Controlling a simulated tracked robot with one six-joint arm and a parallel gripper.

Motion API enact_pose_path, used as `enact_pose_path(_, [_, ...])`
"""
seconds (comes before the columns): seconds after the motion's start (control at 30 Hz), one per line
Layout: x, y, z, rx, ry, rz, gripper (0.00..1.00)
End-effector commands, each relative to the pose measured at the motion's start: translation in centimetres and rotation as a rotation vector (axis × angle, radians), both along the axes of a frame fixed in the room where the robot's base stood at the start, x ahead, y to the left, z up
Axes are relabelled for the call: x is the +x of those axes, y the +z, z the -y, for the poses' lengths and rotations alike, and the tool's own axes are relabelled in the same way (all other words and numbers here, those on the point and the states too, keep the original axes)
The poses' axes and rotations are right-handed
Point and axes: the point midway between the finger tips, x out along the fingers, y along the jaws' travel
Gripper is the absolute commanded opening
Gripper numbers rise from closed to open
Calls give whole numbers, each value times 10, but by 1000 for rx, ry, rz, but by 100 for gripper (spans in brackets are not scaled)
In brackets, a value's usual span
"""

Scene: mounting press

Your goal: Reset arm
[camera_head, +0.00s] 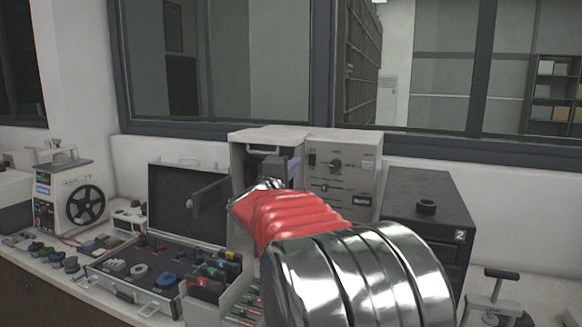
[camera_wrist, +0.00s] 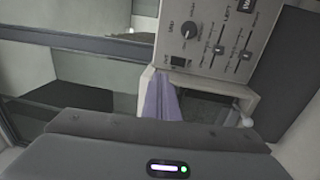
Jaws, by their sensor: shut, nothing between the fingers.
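My gripper (camera_head: 262,172) is at the end of my red and chrome arm, in front of the open-fronted left part of the mounting press (camera_head: 340,185). It is shut and holds nothing that I can see. Its fingertips are not clear in the head view. In the wrist view, its dark body fills the bottom, with a small lit strip. A pale purple piece (camera_wrist: 168,98) shows just beyond it, beside the press panel (camera_wrist: 205,35). I cannot tell whether it touches my gripper. My arm hides the lower front of the press.
An open black case (camera_head: 188,205) with several small parts lies left of the press. A machine with a black wheel (camera_head: 85,205) stands farther left. A dark cabinet marked 2 (camera_head: 430,205) stands to the right, beside a clamp-like tool (camera_head: 492,295). Windows line the wall behind.

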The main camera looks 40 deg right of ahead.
Motion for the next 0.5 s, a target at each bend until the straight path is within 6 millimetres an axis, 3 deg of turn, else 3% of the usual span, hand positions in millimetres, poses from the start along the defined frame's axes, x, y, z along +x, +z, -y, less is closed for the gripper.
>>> enact_pose_path(0.4, [0,0,0,-13,-5,-24,0])
enact_pose_path(0.5, [-7,-10,4,16,-33,-46,0])
